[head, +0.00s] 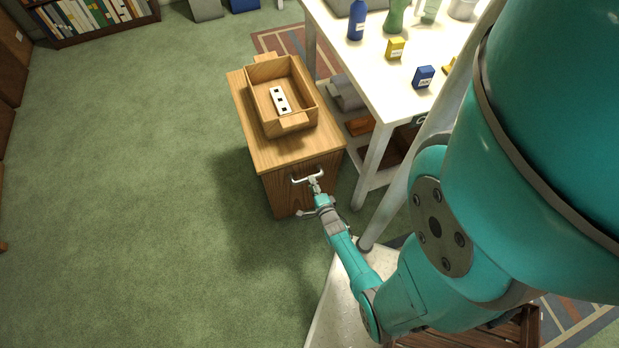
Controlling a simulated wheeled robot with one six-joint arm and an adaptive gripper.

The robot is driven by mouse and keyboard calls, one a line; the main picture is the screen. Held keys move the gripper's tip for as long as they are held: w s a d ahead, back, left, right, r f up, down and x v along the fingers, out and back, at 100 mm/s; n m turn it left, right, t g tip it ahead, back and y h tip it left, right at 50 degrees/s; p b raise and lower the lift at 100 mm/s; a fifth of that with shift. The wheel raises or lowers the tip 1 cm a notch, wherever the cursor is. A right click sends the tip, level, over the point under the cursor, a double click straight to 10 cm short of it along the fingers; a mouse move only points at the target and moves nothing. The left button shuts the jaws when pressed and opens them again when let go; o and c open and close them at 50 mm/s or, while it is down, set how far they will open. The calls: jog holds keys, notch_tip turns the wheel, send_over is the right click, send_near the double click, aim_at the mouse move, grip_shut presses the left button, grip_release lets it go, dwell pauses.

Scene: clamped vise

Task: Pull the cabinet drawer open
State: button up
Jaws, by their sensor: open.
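The wooden cabinet (247,118) stands on the carpet left of the white table. Its darker front (285,196) faces me, with a pale bar handle (298,181) near the top. I see no clear gap around the drawer front, and it looks closed. My gripper (315,181) is open at the right part of the handle. The fingers are small here, and I cannot tell whether they touch the bar or lie around it.
An open wooden box (258,96) holding a white piece with dark squares (280,100) sits on the cabinet. The white table (377,82) with bottles and small boxes stands close on the right. Carpet (130,190) to the left is clear.

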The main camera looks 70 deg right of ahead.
jog(key=shift+x, duration=2)
grip_shut()
